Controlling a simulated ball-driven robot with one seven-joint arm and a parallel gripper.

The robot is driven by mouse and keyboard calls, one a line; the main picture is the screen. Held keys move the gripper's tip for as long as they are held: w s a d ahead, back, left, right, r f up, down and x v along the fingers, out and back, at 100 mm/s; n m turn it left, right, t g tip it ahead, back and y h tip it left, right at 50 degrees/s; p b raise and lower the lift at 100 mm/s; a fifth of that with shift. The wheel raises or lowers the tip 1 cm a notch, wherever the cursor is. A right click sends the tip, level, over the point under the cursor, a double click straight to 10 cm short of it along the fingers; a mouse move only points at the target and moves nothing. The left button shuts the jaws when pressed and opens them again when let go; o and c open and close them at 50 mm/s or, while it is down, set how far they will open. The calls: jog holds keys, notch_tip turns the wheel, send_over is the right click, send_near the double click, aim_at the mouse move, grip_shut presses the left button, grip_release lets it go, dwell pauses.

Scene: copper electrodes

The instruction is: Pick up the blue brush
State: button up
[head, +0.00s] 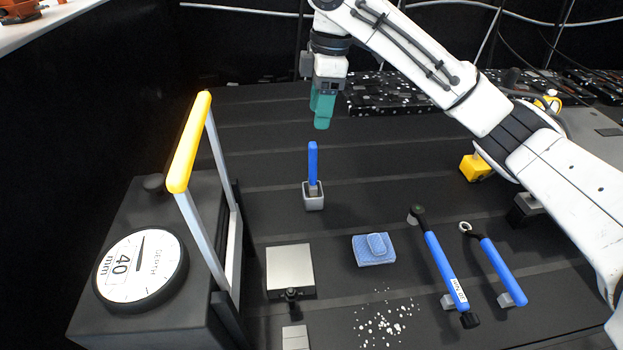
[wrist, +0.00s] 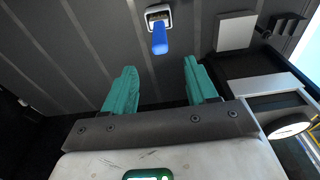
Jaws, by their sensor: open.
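The blue brush (head: 313,163) stands upright, handle up, in a small grey square holder (head: 313,202) on the dark grooved table. Its lower end is hidden inside the holder. My gripper (head: 322,108) has green fingers pointing down and hangs above and behind the brush in the head view, apart from it. In the wrist view, the two green fingers of my gripper (wrist: 160,92) are spread with nothing between them. The blue handle (wrist: 159,40) shows there beyond the fingertips, roughly centred between them, with the holder (wrist: 160,14) behind it.
A device with a yellow handle (head: 188,142) and a depth dial stands at left. A blue sponge (head: 374,250), a silver plate (head: 290,268), white crumbs (head: 385,322) and two blue-handled tools (head: 446,268) lie in front. Table around the holder is clear.

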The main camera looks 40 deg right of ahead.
aim_at(313, 144)
jog(key=f, duration=0.6)
jog(key=shift+w+a, duration=0.15)
jog(key=shift+w, duration=0.25)
jog(key=shift+w+a+f, duration=0.1)
jog(key=shift+a+f, duration=0.05)
jog(key=shift+f, duration=0.75)
jog(key=shift+s+a+f, duration=0.1)
jog(key=shift+a+f, duration=0.1)
jog(key=shift+f, duration=0.7)
jog(key=shift+w+a+f, duration=0.1)
jog(key=shift+a+f, duration=0.05)
jog(key=shift+f, duration=0.75)
jog(key=c, duration=1.1)
